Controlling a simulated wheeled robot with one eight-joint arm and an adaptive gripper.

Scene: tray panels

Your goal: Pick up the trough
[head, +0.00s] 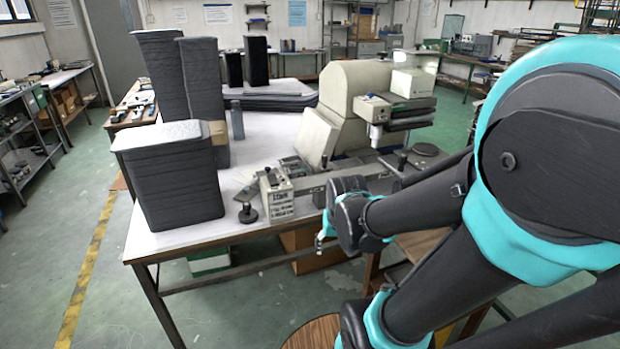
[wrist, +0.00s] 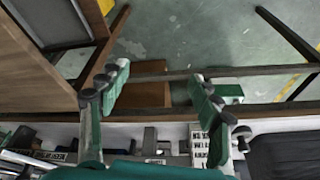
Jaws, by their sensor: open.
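I cannot tell for sure which thing is the trough. A wide dark grey tapered block (head: 172,185) with a pale top stands at the table's front left corner, and its shape fits best. A dark surface (wrist: 285,155), perhaps the same block, shows at the lower right of the wrist view. My gripper (head: 325,240) is past the table's front edge, right of the block and well apart from it. In the wrist view my gripper (wrist: 158,78) has its fingers spread with nothing between them, above the floor and table edge.
The white table (head: 255,150) carries tall dark stacks (head: 200,85), a labelled box (head: 276,194), a small black stand (head: 247,200) and a beige machine (head: 350,95). A brown panel (wrist: 35,85) is close at the wrist view's left. Open green floor lies left of the table.

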